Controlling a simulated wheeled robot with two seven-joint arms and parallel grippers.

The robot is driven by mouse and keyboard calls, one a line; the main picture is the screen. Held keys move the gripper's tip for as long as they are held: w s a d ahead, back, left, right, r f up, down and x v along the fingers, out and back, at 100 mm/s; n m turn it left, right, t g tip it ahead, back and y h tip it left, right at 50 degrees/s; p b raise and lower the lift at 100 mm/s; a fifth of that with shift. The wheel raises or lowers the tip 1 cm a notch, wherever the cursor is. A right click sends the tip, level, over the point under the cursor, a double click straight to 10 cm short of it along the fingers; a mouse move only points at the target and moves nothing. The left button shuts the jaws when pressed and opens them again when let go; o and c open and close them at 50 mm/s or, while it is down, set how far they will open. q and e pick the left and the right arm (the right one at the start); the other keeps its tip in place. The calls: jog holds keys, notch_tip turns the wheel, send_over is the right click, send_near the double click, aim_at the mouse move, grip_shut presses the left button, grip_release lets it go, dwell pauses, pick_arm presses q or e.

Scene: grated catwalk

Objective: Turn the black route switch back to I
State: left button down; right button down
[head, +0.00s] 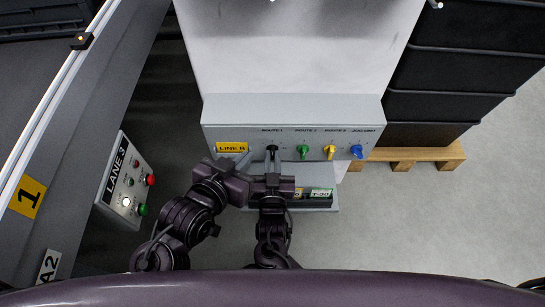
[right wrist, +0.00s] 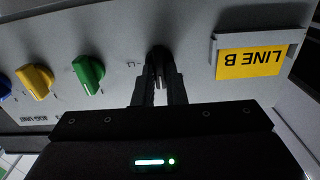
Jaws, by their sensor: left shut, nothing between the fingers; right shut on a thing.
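The black route switch (head: 272,148) is the knob under the ROUTE 1 label on the grey panel. In the right wrist view the black switch (right wrist: 158,54) sits between the fingertips of my right gripper (right wrist: 156,82), which is shut on it. The fingers hide much of the knob, so its exact pointing is hard to read. In the head view my right gripper (head: 272,163) reaches straight up to the switch. My left gripper (head: 243,162) is shut and empty, close below the LINE B plate and left of the right gripper.
A yellow LINE B plate (head: 232,148) is left of the switch. Green (head: 303,151), yellow (head: 329,152) and blue (head: 357,152) knobs are to its right. A shelf (head: 318,207) with labelled blocks juts out below. The LANE 3 button box (head: 125,188) stands at left.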

pick_arm(q)
jog(key=shift+s+a+f+g, duration=0.1)
jog(key=shift+s+f+g, duration=0.35)
jog(key=shift+f, duration=0.35)
pick_arm(e)
jog(key=c, duration=1.5)
grip_release()
